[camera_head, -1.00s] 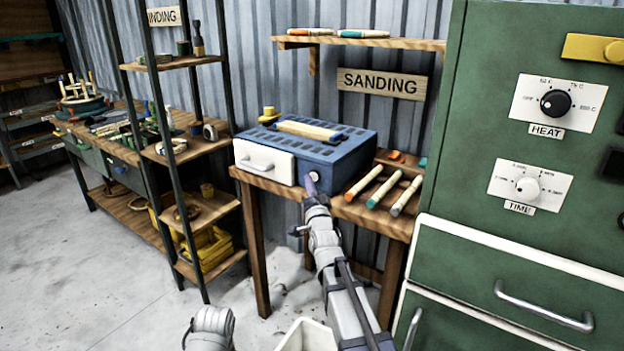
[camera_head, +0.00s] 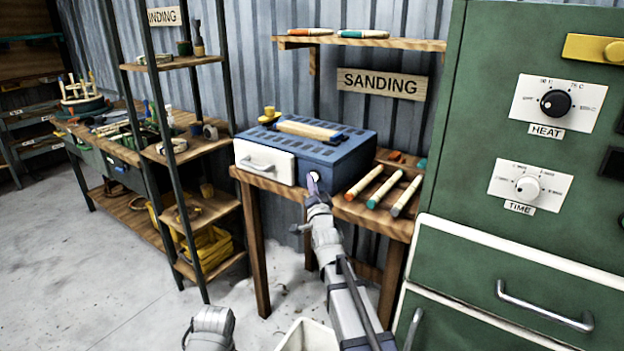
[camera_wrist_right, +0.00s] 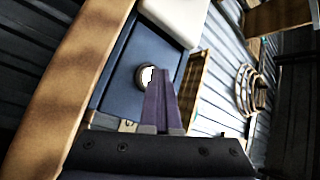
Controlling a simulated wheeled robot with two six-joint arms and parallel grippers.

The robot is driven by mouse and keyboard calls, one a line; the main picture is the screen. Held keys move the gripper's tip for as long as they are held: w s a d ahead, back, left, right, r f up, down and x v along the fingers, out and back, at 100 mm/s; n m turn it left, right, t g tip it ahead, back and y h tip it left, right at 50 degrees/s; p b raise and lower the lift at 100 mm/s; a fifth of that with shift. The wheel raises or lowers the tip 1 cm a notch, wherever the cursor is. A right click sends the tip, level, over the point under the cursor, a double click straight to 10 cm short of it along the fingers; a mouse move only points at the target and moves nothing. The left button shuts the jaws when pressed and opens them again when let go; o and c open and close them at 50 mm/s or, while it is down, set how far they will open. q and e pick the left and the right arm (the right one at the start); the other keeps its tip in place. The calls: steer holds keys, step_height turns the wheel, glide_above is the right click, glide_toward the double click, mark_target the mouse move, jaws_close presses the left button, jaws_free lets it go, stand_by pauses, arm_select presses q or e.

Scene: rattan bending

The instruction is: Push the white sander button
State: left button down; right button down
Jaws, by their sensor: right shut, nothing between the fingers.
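The blue sander (camera_head: 340,158) sits on a wooden table under the SANDING sign. Its white round button (camera_head: 315,175) is on the front face, right of the white drawer (camera_head: 266,162), and is partly hidden behind my right gripper (camera_head: 313,185). In the right wrist view the white button (camera_wrist_right: 147,75) shows in a dark ring, just beyond and left of the shut purple fingertips (camera_wrist_right: 160,76). The fingertips overlap the button's edge in that view; I cannot tell if they touch it. My left gripper is not in view; only part of my left arm shows at the bottom.
Coloured sticks (camera_head: 384,188) lie on the wooden table right of the sander. A wooden stick (camera_head: 308,130) lies on top of the sander. A green cabinet (camera_head: 470,180) with dials stands close on the right. A shelf rack (camera_head: 185,150) stands left.

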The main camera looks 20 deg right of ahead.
steer(key=shift+s+a, duration=0.2)
steer(key=shift+a, duration=0.05)
steer(key=s+a, duration=0.3)
steer(key=a, duration=0.1)
steer(key=shift+s+a, duration=0.4)
stand_by(0.4)
